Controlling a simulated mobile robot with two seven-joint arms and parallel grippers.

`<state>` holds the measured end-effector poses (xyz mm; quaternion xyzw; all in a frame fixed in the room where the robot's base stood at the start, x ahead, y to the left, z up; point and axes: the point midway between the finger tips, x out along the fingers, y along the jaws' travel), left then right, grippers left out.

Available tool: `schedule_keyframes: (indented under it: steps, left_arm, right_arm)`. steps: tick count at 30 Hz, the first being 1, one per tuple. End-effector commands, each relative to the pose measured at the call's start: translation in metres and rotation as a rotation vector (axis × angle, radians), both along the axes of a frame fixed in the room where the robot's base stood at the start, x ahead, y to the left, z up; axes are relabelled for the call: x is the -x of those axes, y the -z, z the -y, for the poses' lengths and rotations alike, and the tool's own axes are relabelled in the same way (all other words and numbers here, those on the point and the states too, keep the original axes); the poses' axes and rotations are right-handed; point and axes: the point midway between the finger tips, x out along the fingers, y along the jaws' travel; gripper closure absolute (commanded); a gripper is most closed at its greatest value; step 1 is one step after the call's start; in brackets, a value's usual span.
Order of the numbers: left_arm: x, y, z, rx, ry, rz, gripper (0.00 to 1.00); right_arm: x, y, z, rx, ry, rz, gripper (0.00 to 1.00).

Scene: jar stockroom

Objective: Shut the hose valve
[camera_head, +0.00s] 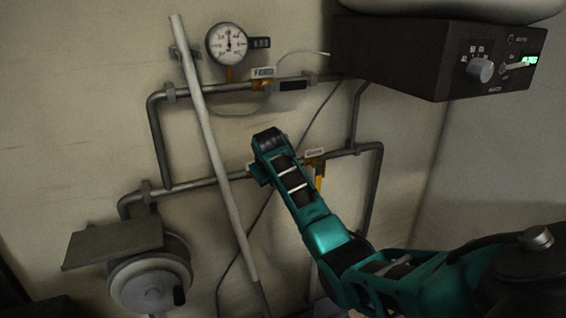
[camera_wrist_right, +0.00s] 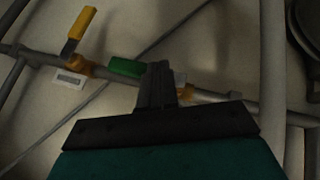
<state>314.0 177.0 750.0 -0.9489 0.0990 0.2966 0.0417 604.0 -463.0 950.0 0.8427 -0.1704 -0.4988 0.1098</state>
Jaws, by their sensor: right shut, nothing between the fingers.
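Two valves sit on the lower wall pipe (camera_head: 200,184). One has a yellow lever (camera_head: 319,178) standing across the pipe; the yellow lever also shows at left in the right wrist view (camera_wrist_right: 81,24). The other has a green lever (camera_wrist_right: 125,67) lying roughly along the pipe, hidden behind my arm in the head view. The labels are too small to read surely. My right gripper (camera_head: 261,172) is shut and empty, its fingers (camera_wrist_right: 158,86) close beside the green lever; contact is unclear. My left gripper is out of view.
A pressure gauge (camera_head: 227,43) stands above the upper pipe. A pale slanted pole (camera_head: 211,145) crosses both pipes at left. A dark control box (camera_head: 440,58) juts out at upper right. A round handwheel (camera_head: 150,285) and a plate (camera_head: 112,246) are at lower left.

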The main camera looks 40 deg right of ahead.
Motion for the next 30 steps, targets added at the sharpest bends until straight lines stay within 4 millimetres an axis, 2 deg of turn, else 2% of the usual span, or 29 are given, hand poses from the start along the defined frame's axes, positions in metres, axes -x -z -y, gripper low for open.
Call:
schedule_keyframes:
  steps: [1,5,9,12,15,18,22,26,30]
  left_arm:
    - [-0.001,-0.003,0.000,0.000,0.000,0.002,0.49]
    - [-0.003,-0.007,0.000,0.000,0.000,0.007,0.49]
    - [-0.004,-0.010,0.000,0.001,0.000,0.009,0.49]
    - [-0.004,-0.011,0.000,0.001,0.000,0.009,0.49]
    - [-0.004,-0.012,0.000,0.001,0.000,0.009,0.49]
    - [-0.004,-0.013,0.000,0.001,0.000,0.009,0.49]
    - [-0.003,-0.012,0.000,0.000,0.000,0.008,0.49]
    - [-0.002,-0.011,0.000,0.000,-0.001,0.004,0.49]
    - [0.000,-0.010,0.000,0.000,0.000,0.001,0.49]
  right_arm:
    - [-0.005,-0.030,0.011,-0.025,0.035,-0.005,1.00]
    - [-0.006,-0.092,0.029,-0.106,0.104,-0.045,1.00]
    - [0.004,-0.156,0.040,-0.217,0.152,-0.086,1.00]
    - [0.013,-0.193,0.042,-0.292,0.164,-0.110,1.00]
    - [0.022,-0.221,0.042,-0.352,0.165,-0.129,1.00]
    - [0.029,-0.239,0.041,-0.390,0.162,-0.143,1.00]
    - [0.033,-0.245,0.040,-0.412,0.159,-0.152,1.00]
    - [0.030,-0.231,0.041,-0.414,0.159,-0.156,1.00]
    - [0.022,-0.205,0.043,-0.413,0.160,-0.156,1.00]
